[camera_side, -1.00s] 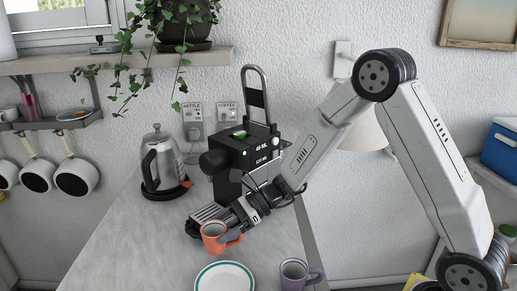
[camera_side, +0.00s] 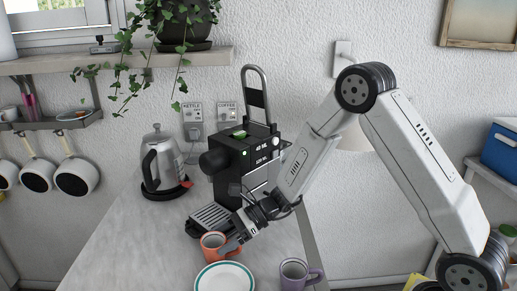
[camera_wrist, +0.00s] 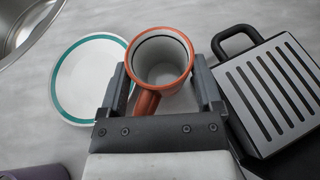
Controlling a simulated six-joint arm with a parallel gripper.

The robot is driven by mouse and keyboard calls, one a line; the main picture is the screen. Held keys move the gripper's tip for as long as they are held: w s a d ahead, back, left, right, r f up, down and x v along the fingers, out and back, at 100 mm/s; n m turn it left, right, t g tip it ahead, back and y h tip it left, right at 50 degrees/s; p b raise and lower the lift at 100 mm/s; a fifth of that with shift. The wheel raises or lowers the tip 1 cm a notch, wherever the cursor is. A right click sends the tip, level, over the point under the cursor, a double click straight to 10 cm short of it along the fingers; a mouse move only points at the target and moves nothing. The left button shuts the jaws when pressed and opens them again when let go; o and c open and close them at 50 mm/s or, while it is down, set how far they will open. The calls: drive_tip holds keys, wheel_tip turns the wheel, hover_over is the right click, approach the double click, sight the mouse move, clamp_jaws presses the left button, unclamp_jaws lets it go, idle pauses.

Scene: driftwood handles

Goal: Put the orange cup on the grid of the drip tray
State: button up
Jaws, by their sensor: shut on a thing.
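The orange cup (camera_side: 211,247) is between the fingers of my gripper (camera_side: 231,246) in the side view. In the wrist view the cup (camera_wrist: 160,60) stands upright and looks empty, its handle pointing back between the two fingers of my gripper (camera_wrist: 165,88), which is shut on it. The black drip tray (camera_side: 209,219) with its slotted metal grid lies behind the cup at the foot of the coffee machine. In the wrist view the tray's grid (camera_wrist: 272,92) is to the right of the cup, apart from it. I cannot tell whether the cup touches the counter.
A white plate with a green ring (camera_side: 225,277) is close in front of the cup. A purple mug (camera_side: 296,274) stands right of the plate. The black coffee machine (camera_side: 245,160) rises behind the tray. A kettle (camera_side: 160,165) stands at the back left. The left counter is clear.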

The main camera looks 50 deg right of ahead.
drive_tip(key=o, duration=1.1)
drive_tip(key=shift+r, duration=0.1)
drive_tip(key=v, duration=1.2)
drive_tip(key=c, duration=0.5)
